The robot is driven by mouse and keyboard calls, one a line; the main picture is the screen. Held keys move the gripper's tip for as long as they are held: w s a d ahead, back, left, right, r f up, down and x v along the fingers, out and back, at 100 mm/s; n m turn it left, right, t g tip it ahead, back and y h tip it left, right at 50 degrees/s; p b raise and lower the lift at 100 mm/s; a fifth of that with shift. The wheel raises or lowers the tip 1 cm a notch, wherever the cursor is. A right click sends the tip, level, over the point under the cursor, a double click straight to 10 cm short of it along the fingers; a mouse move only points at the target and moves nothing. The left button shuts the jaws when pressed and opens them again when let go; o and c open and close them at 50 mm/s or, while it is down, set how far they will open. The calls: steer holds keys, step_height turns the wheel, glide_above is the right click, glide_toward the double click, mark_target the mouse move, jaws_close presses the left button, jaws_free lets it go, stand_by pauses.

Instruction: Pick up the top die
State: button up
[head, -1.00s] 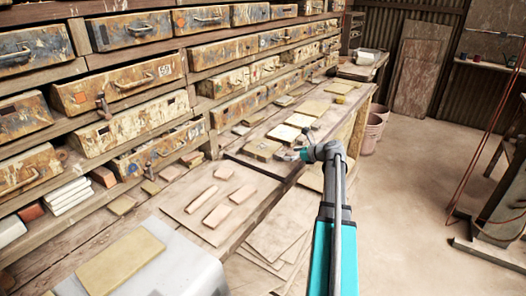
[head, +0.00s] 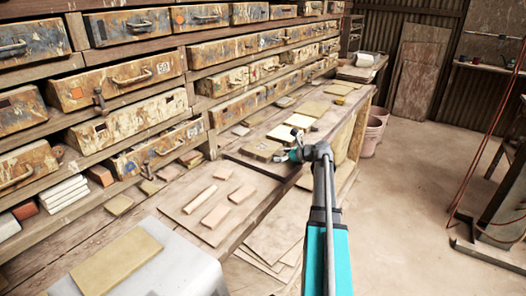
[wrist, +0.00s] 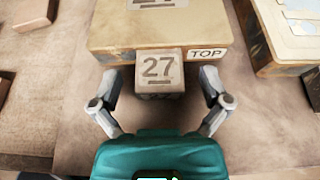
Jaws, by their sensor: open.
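The top die is a flat tan block (wrist: 130,34) with a "TOP" label on its front edge, at the top of the wrist view. A small cube-like block marked "27" (wrist: 160,72) juts from its near side; I cannot tell if it is part of the die. My gripper (wrist: 160,84) is open, with one finger on each side of the "27" block and visible gaps on both sides. In the head view the die (head: 260,149) lies on the bench, and my gripper (head: 287,157) is at its right end.
Another tan block with a pale blue top (wrist: 288,32) stands close on the right in the wrist view. Small tan strips (head: 215,217) lie on a board nearer on the bench (head: 262,222). Shelves of worn drawers (head: 130,78) rise along the left.

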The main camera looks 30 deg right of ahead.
jaws_close()
stand_by(0.5)
steer(key=shift+r, duration=0.15)
step_height(320, 180, up, 3)
steer(key=p, duration=0.3)
steer(key=shift+r+p, duration=0.15)
steer(key=shift+p, duration=0.15)
steer(key=s+a+r+p, duration=0.7)
steer(key=s+r+p, duration=0.2)
steer(key=s, duration=0.3)
steer(key=shift+r, duration=0.25)
stand_by(0.6)
